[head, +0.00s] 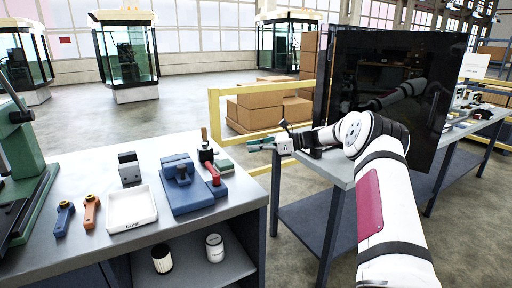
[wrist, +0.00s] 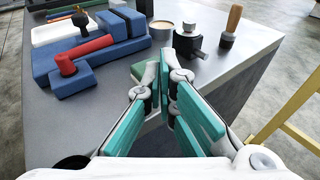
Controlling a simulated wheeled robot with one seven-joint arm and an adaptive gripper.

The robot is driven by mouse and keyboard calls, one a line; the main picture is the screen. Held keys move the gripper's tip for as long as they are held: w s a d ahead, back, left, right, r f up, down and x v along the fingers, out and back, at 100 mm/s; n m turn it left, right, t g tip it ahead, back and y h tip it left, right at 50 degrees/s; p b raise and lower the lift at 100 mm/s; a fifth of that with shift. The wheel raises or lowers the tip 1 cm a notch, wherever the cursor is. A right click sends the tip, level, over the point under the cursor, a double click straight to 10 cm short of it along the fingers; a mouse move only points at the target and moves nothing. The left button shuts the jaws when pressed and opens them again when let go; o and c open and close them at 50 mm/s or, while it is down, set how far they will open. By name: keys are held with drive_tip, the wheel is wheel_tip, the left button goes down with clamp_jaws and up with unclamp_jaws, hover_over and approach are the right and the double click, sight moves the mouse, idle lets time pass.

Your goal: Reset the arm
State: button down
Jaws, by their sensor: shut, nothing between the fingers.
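My gripper (head: 262,144) is shut and empty in the head view, with my white arm reaching in from the lower right. It is held in the air between the grey workbench at the left and the table at the right. In the wrist view its teal fingers (wrist: 165,95) come together, with nothing between them. Behind them is the grey workbench top (wrist: 215,82). The fingers appear apart from the things on the bench.
The workbench holds a blue vise (head: 195,195) with a red handle, a white tray (head: 131,208), and blue and orange tools. A yellow rail (head: 214,115) and cardboard boxes stand behind. A large dark panel (head: 395,75) stands on the right table (head: 330,168). Open floor lies farther back.

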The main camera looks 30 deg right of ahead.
idle(0.4)
drive_tip(key=s+a+r+n+g+h+p, duration=0.3)
drive_tip(key=s+a+r+n, duration=0.35)
drive_tip(key=s+a, duration=0.4)
drive_tip(key=s+a+r+n+g+h+p, duration=0.25)
drive_tip(key=s+a+r+n, duration=0.35)
drive_tip(key=s+a+r, duration=0.35)
drive_tip(key=s+r+n+h+p, duration=0.1)
drive_tip(key=s+n+h+p, duration=0.4)
drive_tip(key=s, duration=2.9)
drive_tip(key=n+h, duration=0.2)
drive_tip(key=n, duration=0.5)
drive_tip(key=shift+s+a+r+t, duration=0.25)
drive_tip(key=shift+s+a+t, duration=0.1)
drive_tip(key=shift+s, duration=0.05)
drive_tip(key=shift+n+h, duration=0.25)
